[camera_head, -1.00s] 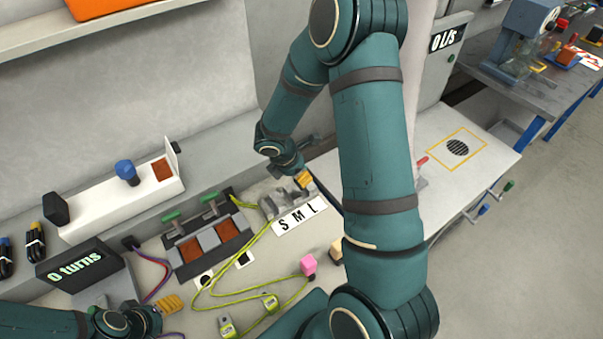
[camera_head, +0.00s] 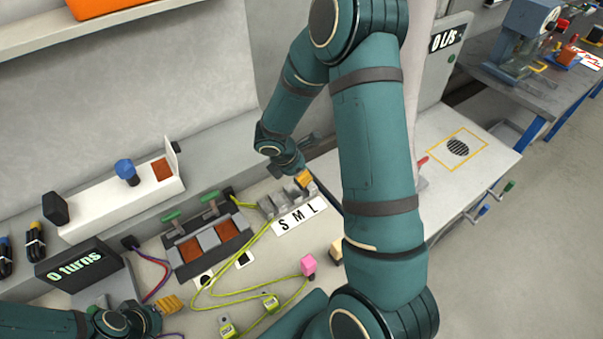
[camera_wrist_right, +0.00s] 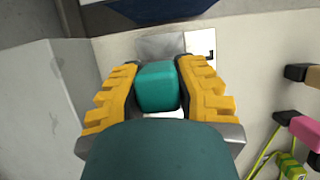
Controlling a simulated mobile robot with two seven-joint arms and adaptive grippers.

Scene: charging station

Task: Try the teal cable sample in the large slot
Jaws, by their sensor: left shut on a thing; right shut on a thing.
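The teal cable sample (camera_wrist_right: 157,87) is a teal block between the yellow fingers of my right gripper (camera_wrist_right: 158,90), which is shut on it. In the head view my right gripper (camera_head: 303,179) is at the right end of the grey slot block (camera_head: 267,207), by the L of the S M L label (camera_head: 299,215). The arm and fingers hide the sample there, and I cannot tell whether it is in the large slot. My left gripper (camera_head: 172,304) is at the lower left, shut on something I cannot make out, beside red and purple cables.
Yellow-green cables (camera_head: 228,295) with end pieces lie over the table front. A pink block (camera_head: 308,264) stands near my right arm. The display reading 0 turns (camera_head: 77,267) is by my left gripper. A panel with green handles (camera_head: 212,240) lies left of the slot block.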

